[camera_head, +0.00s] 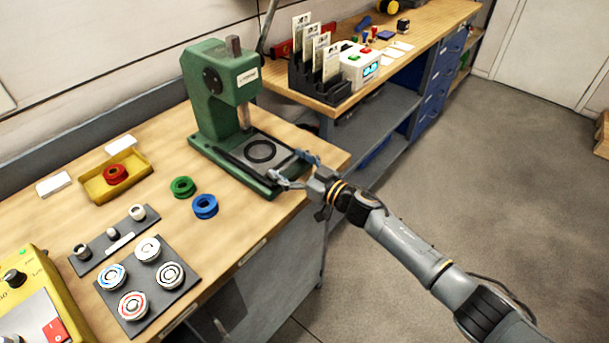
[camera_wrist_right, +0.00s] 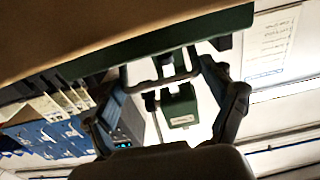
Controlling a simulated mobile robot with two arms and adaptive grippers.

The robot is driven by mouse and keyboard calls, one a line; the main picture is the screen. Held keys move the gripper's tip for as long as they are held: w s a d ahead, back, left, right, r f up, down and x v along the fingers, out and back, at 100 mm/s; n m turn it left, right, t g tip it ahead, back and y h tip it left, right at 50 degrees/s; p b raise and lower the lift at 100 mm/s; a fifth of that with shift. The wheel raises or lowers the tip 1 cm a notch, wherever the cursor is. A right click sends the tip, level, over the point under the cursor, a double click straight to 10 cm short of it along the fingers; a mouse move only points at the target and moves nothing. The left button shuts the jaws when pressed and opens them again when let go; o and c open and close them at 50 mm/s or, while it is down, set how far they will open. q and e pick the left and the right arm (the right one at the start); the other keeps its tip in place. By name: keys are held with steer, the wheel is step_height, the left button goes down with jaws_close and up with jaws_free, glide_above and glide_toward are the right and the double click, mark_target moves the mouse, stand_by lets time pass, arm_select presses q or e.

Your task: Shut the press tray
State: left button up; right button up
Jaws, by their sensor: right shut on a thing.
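The green press (camera_head: 217,95) stands at the back of the wooden bench. Its tray (camera_head: 281,159), a grey plate with a black ring (camera_head: 261,151) on it, lies on the press's green base, in front of and below the ram (camera_head: 244,117). My right gripper (camera_head: 296,169) is at the tray's front edge, shut on the tray handle. In the right wrist view the pale bar handle (camera_wrist_right: 162,83) lies between the two fingers of my right gripper (camera_wrist_right: 168,108), with the press upside down behind it. My left gripper is not in view.
A yellow tray (camera_head: 137,163) holds a red ring (camera_head: 115,174). A dark rack (camera_head: 328,85) stands on the back bench. Open floor (camera_head: 420,170) lies to the right.

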steer(key=shift+w+a, duration=0.35)
steer(key=shift+w, duration=0.15)
steer(key=shift+d, duration=0.1)
steer(key=o, duration=1.4)
steer(key=shift+s+d, duration=0.1)
steer(key=shift+s, duration=0.05)
steer(key=v, duration=1.2)
